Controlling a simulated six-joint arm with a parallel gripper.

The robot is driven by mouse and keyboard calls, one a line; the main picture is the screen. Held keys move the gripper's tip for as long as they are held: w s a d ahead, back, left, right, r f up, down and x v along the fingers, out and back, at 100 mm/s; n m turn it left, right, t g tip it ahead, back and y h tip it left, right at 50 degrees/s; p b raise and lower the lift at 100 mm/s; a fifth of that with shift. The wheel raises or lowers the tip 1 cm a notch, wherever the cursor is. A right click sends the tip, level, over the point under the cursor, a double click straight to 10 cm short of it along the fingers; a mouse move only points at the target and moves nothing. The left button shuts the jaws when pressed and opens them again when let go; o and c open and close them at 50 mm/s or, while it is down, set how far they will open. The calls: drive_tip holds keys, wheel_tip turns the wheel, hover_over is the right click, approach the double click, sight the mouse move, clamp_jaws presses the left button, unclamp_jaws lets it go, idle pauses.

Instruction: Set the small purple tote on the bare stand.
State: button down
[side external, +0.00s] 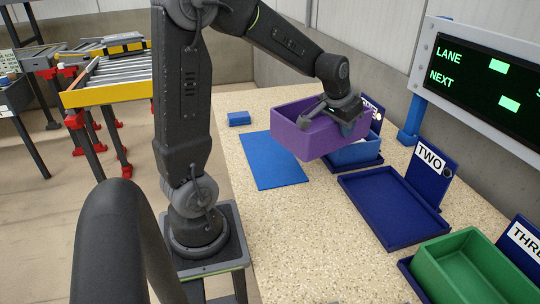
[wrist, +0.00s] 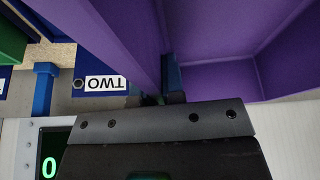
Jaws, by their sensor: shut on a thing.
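The small purple tote (side external: 305,140) hangs in the air above the table in the side view, slightly tilted. My gripper (side external: 345,118) is shut on its right-hand wall. In the wrist view my gripper (wrist: 166,88) straddles the wall of the purple tote (wrist: 212,45), which fills much of the picture. The bare stand (side external: 395,207) is a dark blue tray with an upright "TWO" sign (side external: 431,165); nothing lies on it. The tote is up and to the left of this stand in the side view, apart from it.
A blue tote (side external: 353,155) sits on the stand behind the purple tote, partly hidden. A green tote (side external: 462,270) sits on the "THREE" stand. A blue mat (side external: 273,160) and a small blue block (side external: 239,118) lie on the table. A lane display (side external: 490,85) stands behind the stands.

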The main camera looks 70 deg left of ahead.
drive_tip(key=s+a+n+g+y, duration=0.15)
drive_tip(key=s+a+n, duration=0.5)
drive_tip(key=a, duration=0.85)
drive_tip(key=m, duration=0.1)
hover_over(291, 160)
wheel_tip(291, 160, down, 8)
drive_tip(key=shift+t, duration=0.25)
drive_tip(key=shift+f, duration=2.5)
drive_tip(key=shift+f, duration=0.15)
drive_tip(key=c, duration=1.2)
unclamp_jaws()
